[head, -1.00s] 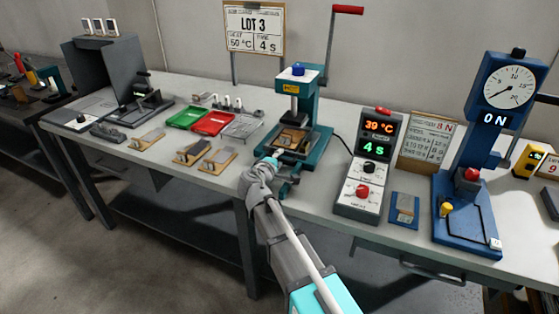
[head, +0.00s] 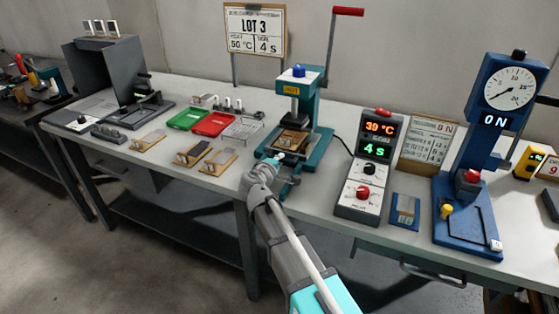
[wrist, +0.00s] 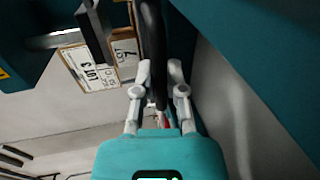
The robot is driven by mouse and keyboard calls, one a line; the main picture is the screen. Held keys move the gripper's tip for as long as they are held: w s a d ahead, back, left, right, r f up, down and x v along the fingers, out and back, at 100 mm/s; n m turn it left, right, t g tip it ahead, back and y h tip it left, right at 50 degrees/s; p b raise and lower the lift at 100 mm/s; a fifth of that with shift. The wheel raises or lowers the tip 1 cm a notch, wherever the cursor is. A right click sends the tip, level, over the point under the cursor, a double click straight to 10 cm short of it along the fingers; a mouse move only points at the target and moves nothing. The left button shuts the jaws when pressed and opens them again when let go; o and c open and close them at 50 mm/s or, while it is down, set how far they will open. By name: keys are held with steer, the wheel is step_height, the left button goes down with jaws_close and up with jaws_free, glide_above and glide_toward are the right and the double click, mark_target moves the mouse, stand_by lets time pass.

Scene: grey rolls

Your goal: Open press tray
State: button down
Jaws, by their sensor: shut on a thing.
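The teal press (head: 306,105) stands on the bench with its red-tipped lever raised. Its tray, with a wooden carrier (head: 291,141) on it, lies low under the press head at the front. My gripper (head: 277,160) is at the front edge of the press base, below the tray. In the wrist view, my gripper (wrist: 157,88) is closed around a dark bar (wrist: 151,40), which runs between the two fingers. The bar looks like the tray handle, but its join to the tray is hidden.
A heater control box (head: 368,168) showing 39 °C stands right of the press. Green (head: 188,118) and red (head: 212,124) trays and several wooden carriers lie to the left. A blue gauge stand (head: 478,160) is at the far right. The LOT 3 sign (head: 255,30) stands behind.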

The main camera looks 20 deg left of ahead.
steer(key=f+v, duration=0.3)
steer(key=v, duration=1.3)
steer(key=shift+s, duration=0.45)
steer(key=shift+d+f, duration=0.1)
steer(key=c, duration=0.7)
jaws_free()
steer(key=shift+s, duration=0.1)
